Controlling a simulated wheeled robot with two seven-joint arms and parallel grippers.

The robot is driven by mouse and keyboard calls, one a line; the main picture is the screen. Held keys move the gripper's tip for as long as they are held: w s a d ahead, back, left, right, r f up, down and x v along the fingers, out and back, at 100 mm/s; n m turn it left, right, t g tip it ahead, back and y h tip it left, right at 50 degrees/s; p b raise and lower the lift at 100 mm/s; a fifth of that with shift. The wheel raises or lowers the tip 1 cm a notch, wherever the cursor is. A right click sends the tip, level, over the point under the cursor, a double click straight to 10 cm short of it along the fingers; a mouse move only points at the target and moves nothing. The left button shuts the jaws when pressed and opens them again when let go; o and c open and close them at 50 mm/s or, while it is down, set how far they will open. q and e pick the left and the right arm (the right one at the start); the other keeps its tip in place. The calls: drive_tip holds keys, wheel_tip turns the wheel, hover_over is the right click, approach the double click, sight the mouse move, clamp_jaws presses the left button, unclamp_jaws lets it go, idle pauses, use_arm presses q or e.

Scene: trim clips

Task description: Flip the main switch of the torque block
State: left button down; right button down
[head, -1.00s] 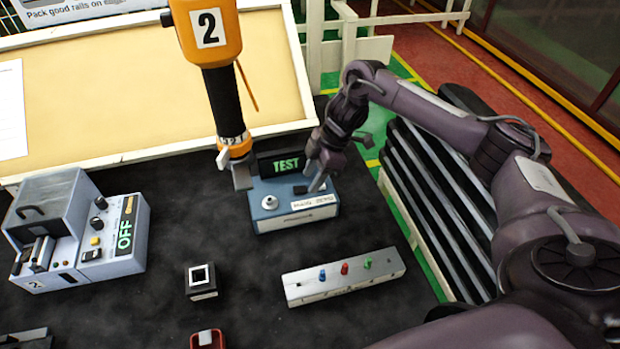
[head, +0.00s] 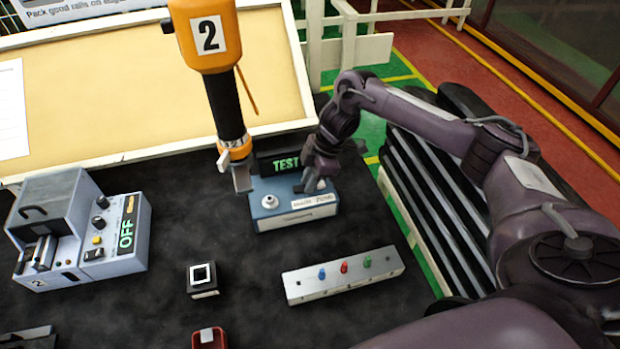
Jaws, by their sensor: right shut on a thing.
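The torque block (head: 290,214) is a blue-grey box with a white front label, a pale round knob (head: 269,202) on its top left and a dark display (head: 284,162) behind it reading "TEST" in green. My right gripper (head: 312,187) comes down from above onto the right part of the block's top. Its fingers are shut on the main switch there, which they mostly hide, so its position cannot be read. My left gripper is out of view.
An orange tool (head: 210,40) marked "2" hangs just left of the block. A grey device (head: 115,255) reading "OFF" stands at left. A strip with coloured pegs (head: 340,278), a small black block (head: 202,280) and a red tray (head: 209,340) lie in front. Dark mat is clear between them.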

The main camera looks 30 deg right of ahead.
drive_tip(key=shift+a+r+h+p, duration=0.5)
drive_tip(key=shift+h+p, duration=0.3)
drive_tip(key=shift+p, duration=0.3)
drive_tip(key=shift+w+g+h+p, duration=0.15)
drive_tip(key=shift+g+h+p, duration=0.15)
drive_tip(key=shift+h+p, duration=0.1)
drive_tip(key=shift+f+h, duration=0.15)
drive_tip(key=shift+h, duration=0.25)
drive_tip(key=c, duration=1.3)
unclamp_jaws()
